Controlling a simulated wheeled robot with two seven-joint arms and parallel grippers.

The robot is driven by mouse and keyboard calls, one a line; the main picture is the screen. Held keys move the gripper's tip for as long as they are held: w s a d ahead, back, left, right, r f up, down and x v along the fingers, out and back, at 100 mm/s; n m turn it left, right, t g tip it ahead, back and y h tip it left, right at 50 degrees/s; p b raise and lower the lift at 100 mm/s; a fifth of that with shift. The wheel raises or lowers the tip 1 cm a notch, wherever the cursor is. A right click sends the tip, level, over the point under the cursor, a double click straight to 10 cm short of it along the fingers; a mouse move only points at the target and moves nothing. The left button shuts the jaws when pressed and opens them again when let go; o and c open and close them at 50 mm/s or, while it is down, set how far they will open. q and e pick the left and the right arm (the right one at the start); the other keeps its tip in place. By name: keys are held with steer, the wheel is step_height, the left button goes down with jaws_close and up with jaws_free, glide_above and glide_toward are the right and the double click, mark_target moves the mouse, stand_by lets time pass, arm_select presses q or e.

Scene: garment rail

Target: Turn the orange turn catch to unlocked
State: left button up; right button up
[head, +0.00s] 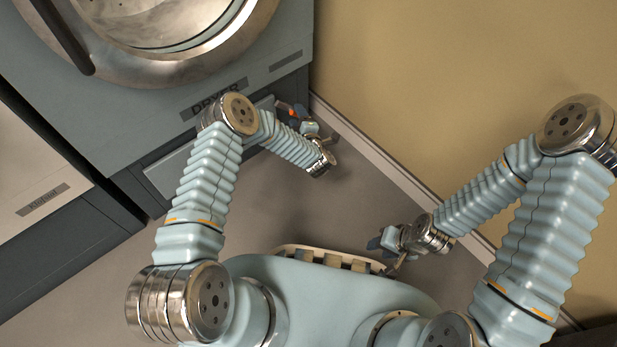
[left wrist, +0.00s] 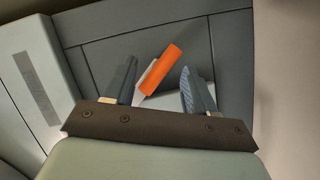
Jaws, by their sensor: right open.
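The orange turn catch (left wrist: 165,70) shows in the left wrist view as a tilted orange bar, its upper end leaning right, with a pale strip along its left side. My left gripper (left wrist: 160,88) is open, with one dark blue finger on each side of the bar in that view. I cannot tell whether either finger touches it. In the head view my left gripper (head: 292,112) is low beside the dryer's lower front, and only a small orange patch shows there. My right gripper (head: 388,246) is open and empty, close in front of my body.
The dryer (head: 110,120), with a round metal door and a "DRYER" label, stands at upper left. A second, pale unit (head: 30,165) is left of it. A tan wall (head: 450,70) with a skirting board is on the right. Grey floor (head: 260,215) lies clear between.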

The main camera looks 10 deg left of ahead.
arm_select(q)
steer(key=s+d+r+m+g+h+p, duration=0.2)
steer(key=s+d+m+g+h+p, duration=0.1)
steer(key=s, duration=0.5)
steer(key=s+d+r+m+g+h+p, duration=0.2)
steer(key=s+d+r+m+h+p, duration=0.1)
steer(key=s+m+p, duration=0.3)
steer(key=s+d+r+m+g+h+p, duration=0.3)
steer(key=s+m+h+p, duration=0.2)
steer(key=s, duration=0.5)
steer(key=shift+s+m+g+h, duration=0.3)
steer(key=shift+m, duration=0.1)
steer(key=shift+d, duration=0.1)
